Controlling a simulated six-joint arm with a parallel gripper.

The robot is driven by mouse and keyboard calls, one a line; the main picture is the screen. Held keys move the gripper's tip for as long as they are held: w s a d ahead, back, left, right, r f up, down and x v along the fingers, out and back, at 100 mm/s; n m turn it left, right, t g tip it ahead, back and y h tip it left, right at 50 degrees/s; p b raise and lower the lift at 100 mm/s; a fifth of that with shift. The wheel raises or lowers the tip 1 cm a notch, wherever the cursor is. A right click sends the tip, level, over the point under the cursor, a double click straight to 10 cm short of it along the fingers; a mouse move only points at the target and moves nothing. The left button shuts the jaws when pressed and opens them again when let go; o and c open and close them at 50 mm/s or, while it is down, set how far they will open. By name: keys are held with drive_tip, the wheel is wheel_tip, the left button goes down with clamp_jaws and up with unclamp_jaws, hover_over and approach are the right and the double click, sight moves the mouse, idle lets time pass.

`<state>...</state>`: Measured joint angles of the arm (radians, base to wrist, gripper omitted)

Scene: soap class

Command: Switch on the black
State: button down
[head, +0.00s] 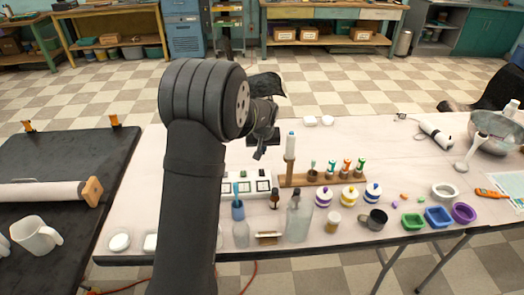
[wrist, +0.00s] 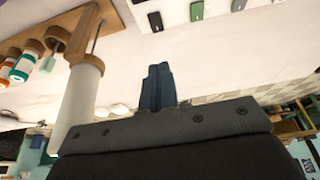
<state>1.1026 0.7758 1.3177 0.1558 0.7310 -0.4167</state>
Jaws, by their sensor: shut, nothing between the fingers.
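A white switch panel (head: 272,175) lies on the table, partly hidden behind my arm in the head view. Several dark-framed switches show on it, including one (head: 263,185) near its right end. In the wrist view the panel (wrist: 178,22) is at the top edge, cut off, with dark, grey and green blocks on it. A black block (wrist: 155,21) is at its left end there. My gripper (head: 259,154) is above the table beyond the panel, apart from it. In the wrist view its fingers (wrist: 158,72) are together and empty. Switch positions are too small to tell.
The table beyond the panel is mostly clear.

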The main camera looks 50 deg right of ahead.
sight(261, 171)
drive_tip(key=x, duration=1.1)
drive_tip(key=shift+s+a+f, duration=0.1)
drive_tip(key=shift+s+a, duration=0.1)
drive_tip(key=shift+s, duration=0.05)
drive_tip(key=shift+w+f, duration=0.1)
drive_tip(key=shift+f, duration=0.2)
drive_tip(key=shift+s+a+r, duration=0.15)
drive_tip(key=shift+s+a, duration=0.4)
drive_tip(key=shift+s, duration=0.1)
drive_tip(key=shift+r, duration=0.35)
drive_tip(key=v, duration=1.3)
drive_tip(key=shift+r, duration=0.2)
